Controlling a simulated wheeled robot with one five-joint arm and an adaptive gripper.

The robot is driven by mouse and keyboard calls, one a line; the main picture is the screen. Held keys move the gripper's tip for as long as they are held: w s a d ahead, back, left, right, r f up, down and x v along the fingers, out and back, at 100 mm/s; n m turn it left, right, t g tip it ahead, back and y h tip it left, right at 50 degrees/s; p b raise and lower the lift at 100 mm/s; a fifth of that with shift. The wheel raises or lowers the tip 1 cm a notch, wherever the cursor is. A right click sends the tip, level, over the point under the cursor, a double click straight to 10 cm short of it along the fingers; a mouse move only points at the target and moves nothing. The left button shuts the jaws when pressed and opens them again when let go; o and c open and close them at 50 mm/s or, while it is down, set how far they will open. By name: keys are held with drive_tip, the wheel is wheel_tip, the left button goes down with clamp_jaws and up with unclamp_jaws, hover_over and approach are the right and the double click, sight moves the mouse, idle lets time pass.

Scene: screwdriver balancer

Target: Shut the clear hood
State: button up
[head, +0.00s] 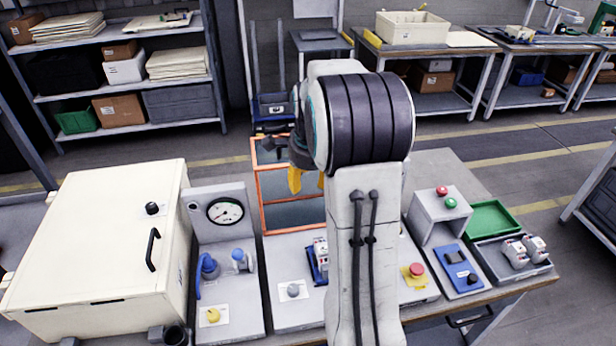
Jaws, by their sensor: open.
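The clear hood (290,215) is a see-through panel in an orange frame, at the back middle of the workbench. It looks raised, standing up behind the grey middle panel (285,255), though its exact tilt is hard to judge. My gripper (308,180) has yellow fingertips pointing down and is open, in front of the hood in this view. I cannot tell whether it touches the frame. My arm hides the hood's right side and part of the middle panel.
A cream cabinet (100,250) with a black handle stands at the left. Beside it is a gauge panel (225,270) with blue valves. At the right are a button box (440,215), a red stop button (416,270), a green tray (493,220) and a grey tray (510,265).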

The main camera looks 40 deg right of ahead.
idle(0.3)
clamp_jaws()
idle(0.3)
drive_tip(key=c, duration=0.9)
unclamp_jaws()
drive_tip(key=o, duration=0.9)
drive_tip(key=v, duration=1.2)
drive_tip(key=shift+s+a, duration=0.1)
